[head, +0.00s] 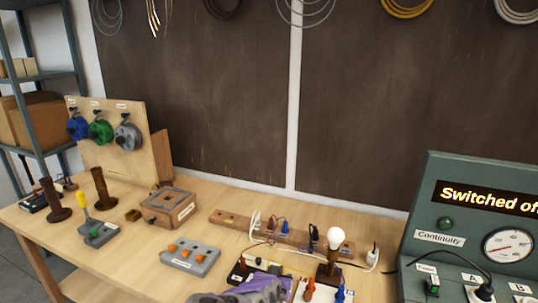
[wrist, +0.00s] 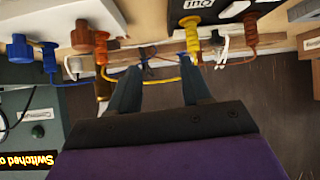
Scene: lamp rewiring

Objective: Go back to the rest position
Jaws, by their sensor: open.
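My gripper (wrist: 158,82) is open in the wrist view, its two dark fingers apart over the bench. A yellow wire (wrist: 165,79) passes by the fingertips; I cannot tell whether it touches them. Orange terminals (wrist: 82,38) and a blue terminal (wrist: 20,48) stand on the bench parts beyond. In the head view, part of my purple and grey arm shows at the bottom edge, and the fingers are not clear there. A lamp with a white bulb (head: 336,238) stands upright just right of my arm.
The workbench (head: 300,207) holds a grey terminal block (head: 190,257), a wooden box (head: 168,208), a spool stand (head: 107,156) and dark posts (head: 101,188). A green tester panel (head: 467,228), reading "Switched of…", stands at right. Wire coils hang on the dark wall.

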